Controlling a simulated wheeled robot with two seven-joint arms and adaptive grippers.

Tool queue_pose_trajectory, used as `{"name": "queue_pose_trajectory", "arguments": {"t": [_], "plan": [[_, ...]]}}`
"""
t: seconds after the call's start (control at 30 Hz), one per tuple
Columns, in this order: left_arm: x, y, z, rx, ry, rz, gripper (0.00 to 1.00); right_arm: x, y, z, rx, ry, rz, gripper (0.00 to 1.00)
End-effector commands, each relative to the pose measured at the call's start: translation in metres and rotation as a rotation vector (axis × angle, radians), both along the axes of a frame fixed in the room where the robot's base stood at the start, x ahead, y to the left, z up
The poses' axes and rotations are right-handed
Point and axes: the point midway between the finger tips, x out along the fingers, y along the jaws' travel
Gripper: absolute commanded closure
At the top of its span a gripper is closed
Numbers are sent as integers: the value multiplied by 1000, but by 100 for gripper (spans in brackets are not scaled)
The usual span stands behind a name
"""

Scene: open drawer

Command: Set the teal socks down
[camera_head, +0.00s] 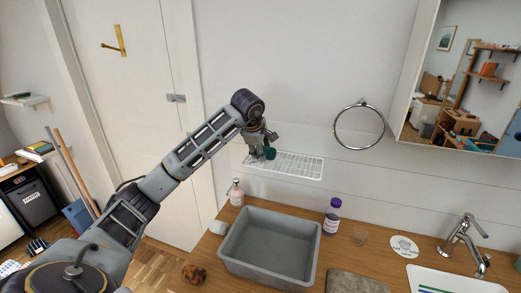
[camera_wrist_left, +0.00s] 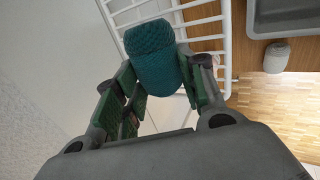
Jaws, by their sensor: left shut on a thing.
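The teal socks (camera_wrist_left: 155,55) are a rolled, knitted bundle. My left gripper (camera_wrist_left: 165,80) is shut on them, with a finger on each side. In the head view the socks (camera_head: 270,153) show as a small dark teal patch at the tip of my left gripper (camera_head: 262,147). They are at the white wire rack (camera_head: 300,166) on the wall, near its left end. In the wrist view the rack's bars (camera_wrist_left: 210,28) show behind the socks. I cannot tell whether the socks touch the rack. My right gripper is in neither view.
A towel ring (camera_head: 359,128) hangs right of the rack. A sink (camera_head: 455,281) is at the right.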

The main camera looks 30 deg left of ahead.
Motion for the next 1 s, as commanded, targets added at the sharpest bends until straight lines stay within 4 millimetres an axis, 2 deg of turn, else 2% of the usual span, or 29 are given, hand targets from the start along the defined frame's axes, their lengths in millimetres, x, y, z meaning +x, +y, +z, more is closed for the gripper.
{"name": "queue_pose_trajectory", "arguments": {"t": [0.17,0.2,0.33,0.77,1.0], "plan": [[0,0,-3,0,0,0,84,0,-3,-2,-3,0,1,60],[0,0,-3,-1,0,0,55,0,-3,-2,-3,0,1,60],[0,0,-3,0,0,0,39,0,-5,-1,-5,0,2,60],[0,0,-1,0,0,0,39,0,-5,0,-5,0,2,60],[-7,-1,14,1,-3,0,39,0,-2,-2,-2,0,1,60]]}}
